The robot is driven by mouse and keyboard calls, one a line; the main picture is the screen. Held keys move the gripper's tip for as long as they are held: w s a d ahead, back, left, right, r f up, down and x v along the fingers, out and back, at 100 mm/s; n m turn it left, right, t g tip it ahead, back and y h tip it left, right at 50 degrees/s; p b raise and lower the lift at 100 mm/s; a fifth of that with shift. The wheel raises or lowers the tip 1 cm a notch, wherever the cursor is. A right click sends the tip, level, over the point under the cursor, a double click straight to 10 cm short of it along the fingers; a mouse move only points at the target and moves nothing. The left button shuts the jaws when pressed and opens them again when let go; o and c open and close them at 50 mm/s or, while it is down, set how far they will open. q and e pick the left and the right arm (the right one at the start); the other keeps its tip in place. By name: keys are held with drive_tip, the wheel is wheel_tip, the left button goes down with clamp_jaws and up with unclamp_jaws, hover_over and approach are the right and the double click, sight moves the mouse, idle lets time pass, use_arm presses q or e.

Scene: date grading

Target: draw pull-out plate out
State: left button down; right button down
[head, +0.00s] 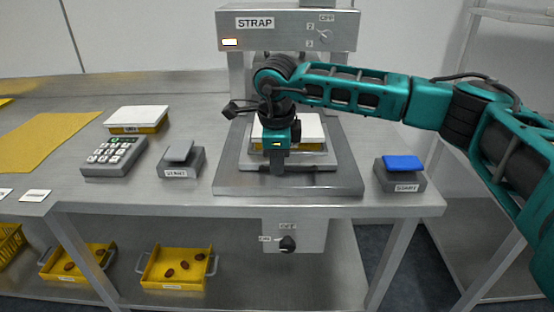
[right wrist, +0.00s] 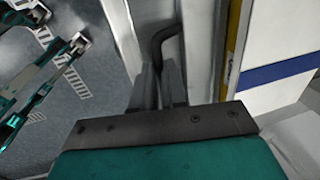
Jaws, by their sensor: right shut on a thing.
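The strap machine (head: 290,25) stands at the back of the bench. Its pull-out plate (head: 322,160) is a light grey slab above the wider base, with a dark bar handle (head: 308,168) along its front. A yellow box with a white lid (head: 310,127) sits on the plate; my right arm partly hides it. My right gripper (head: 278,170) points down at the plate's front edge, shut on the handle. In the right wrist view the dark bent handle (right wrist: 165,40) runs between the two fingers.
A grey start block with a grey pad (head: 180,160) and a keypad (head: 115,155) lie left of the machine, with another white-lidded box (head: 138,118) behind. A start block with a blue pad (head: 403,175) is at right. A switch box (head: 293,238) hangs under the bench edge.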

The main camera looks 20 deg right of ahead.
drive_tip(key=c, duration=1.2)
unclamp_jaws()
drive_tip(key=shift+o, duration=0.2)
wheel_tip(320, 180, up, 13)
drive_tip(key=s+a, duration=0.1)
drive_tip(key=s, duration=0.1)
drive_tip(key=shift+f+p, duration=0.15)
drive_tip(key=shift+p, duration=0.15)
drive_tip(key=shift+s+a, duration=0.1)
